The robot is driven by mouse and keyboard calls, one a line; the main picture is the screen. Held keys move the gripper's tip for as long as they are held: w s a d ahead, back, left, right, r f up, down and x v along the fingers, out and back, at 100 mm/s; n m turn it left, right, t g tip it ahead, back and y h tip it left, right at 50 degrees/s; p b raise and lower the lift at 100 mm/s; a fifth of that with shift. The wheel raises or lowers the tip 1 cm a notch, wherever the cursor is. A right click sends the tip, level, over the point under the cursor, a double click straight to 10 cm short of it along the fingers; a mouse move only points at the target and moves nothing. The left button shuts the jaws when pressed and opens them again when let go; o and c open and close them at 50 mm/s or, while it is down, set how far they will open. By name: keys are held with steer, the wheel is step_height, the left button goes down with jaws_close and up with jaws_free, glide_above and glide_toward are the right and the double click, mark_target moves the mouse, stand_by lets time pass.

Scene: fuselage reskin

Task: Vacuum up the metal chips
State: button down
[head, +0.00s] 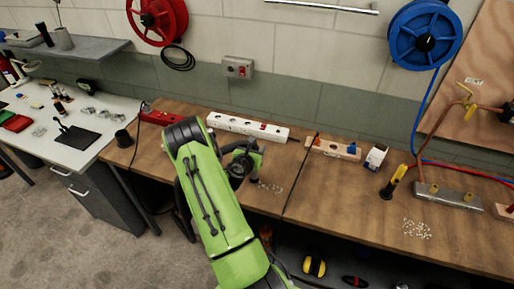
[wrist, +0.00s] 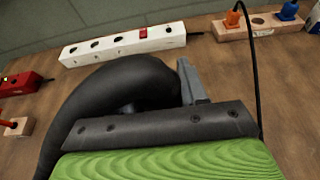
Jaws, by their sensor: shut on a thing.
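Small silvery metal chips (head: 270,187) lie scattered on the wooden bench just right of my gripper (head: 244,158). A second patch of chips (head: 415,229) lies farther right on the bench. My gripper is shut on a black, curved, rounded thing that looks like the vacuum (wrist: 125,85). One grey finger of my gripper (wrist: 188,80) shows at its right side in the wrist view; the other finger is hidden. My green arm hides part of the bench in the head view. The wrist view shows no chips, and the vacuum's mouth cannot be made out.
A white power strip (head: 247,127) lies along the bench's back. A wooden block with plugs (head: 333,148), a small box (head: 376,157), a yellow-black tool (head: 393,182) and a pipe fixture (head: 447,193) stand farther right. A dark cable crosses the bench's middle.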

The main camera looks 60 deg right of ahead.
steer(key=shift+a, duration=0.3)
steer(key=shift+s, duration=0.45)
steer(key=shift+s+d, duration=0.75)
steer(key=shift+s, duration=4.25)
step_height(320, 180, up, 8)
steer(key=p, duration=0.6)
steer(key=shift+f, duration=0.15)
